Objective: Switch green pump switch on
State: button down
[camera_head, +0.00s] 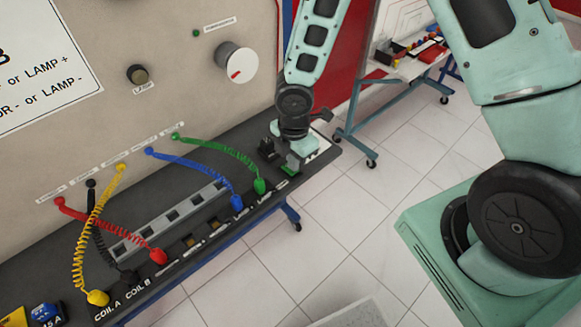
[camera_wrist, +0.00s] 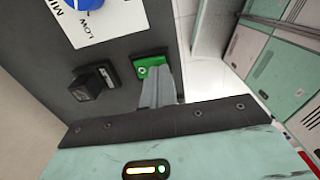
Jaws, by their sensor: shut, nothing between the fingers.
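The green switch (camera_wrist: 148,69) sits in a dark frame on the black panel strip in the wrist view. A small part of it shows in the head view (camera_head: 287,170), at the right end of the panel beneath my gripper. My gripper (camera_wrist: 157,72) is shut and empty, its grey fingers together and pointing at the switch. The fingertips overlap the lower right part of the switch and hide it. I cannot tell whether they touch it or which way it is set.
A black switch (camera_wrist: 92,84) stands left of the green one. Blue (camera_head: 237,202), green (camera_head: 260,186), red (camera_head: 158,256) and yellow (camera_head: 98,298) plugs with coiled leads fill the panel further left. A cart (camera_head: 400,75) stands behind at right. The tiled floor between is clear.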

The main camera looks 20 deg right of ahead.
jog(key=shift+f+b, duration=0.4)
jog(key=shift+f, duration=0.15)
jog(key=shift+r, duration=0.15)
notch_tip(320, 180, up, 7)
jog(key=p, duration=0.6)
jog(key=shift+p, duration=0.35)
dwell(0.4)
jog(key=s+a+r+m+b, duration=0.3)
jog(key=s+r+m+b, duration=0.2)
jog(key=s, duration=0.5)
jog(key=s+a+r+m+b, duration=0.3)
jog(key=s+r+m+b, duration=0.2)
jog(key=s, duration=0.5)
notch_tip(320, 180, up, 2)
jog(key=m, duration=0.3)
jog(key=shift+a+r+m+y, duration=0.2)
jog(key=shift+m+y, duration=0.1)
jog(key=shift+m, duration=0.1)
